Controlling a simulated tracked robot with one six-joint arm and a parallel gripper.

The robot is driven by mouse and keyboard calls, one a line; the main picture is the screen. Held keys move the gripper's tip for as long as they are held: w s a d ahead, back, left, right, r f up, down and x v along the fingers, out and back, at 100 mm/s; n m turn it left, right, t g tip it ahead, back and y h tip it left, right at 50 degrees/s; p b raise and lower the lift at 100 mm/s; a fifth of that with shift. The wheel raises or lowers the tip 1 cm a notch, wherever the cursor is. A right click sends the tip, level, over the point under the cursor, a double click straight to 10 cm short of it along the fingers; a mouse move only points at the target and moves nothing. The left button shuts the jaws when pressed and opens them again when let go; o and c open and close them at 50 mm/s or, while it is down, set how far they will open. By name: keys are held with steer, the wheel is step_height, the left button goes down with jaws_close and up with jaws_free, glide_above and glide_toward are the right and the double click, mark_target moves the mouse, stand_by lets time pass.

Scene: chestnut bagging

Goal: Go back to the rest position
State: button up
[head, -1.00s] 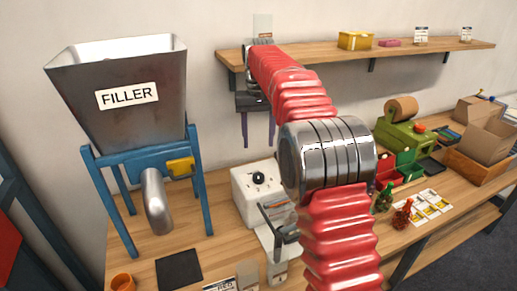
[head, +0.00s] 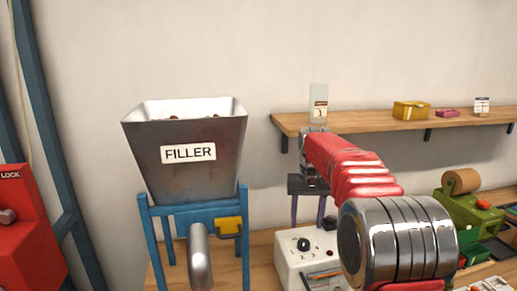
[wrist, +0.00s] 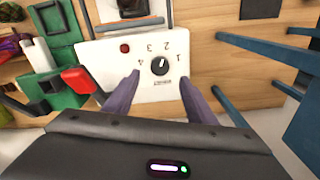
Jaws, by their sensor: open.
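My gripper (head: 307,222) hangs fingers down above the white dial box, just below the left end of the wall shelf. Its two purple fingers are apart, with nothing between them. In the wrist view, the open fingers (wrist: 160,76) point toward the white box (wrist: 150,60), which has a black knob, numbers and a red button. The box also shows in the head view (head: 294,262), partly behind my red arm. My arm's metal joint covers part of the bench at lower right.
The FILLER hopper (head: 188,178) stands on a blue frame left of my gripper. The wall shelf (head: 365,124) carries a clear bag, a yellow box and a pink item. A green machine (head: 468,212) is at right. A red box (head: 22,225) stands at far left.

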steer(key=s+r+t, duration=0.1)
steer(key=s+t, duration=0.4)
steer(key=s, duration=3.2)
steer(key=shift+d+n, duration=0.25)
steer(key=shift+n, duration=0.15)
steer(key=shift+r, duration=0.1)
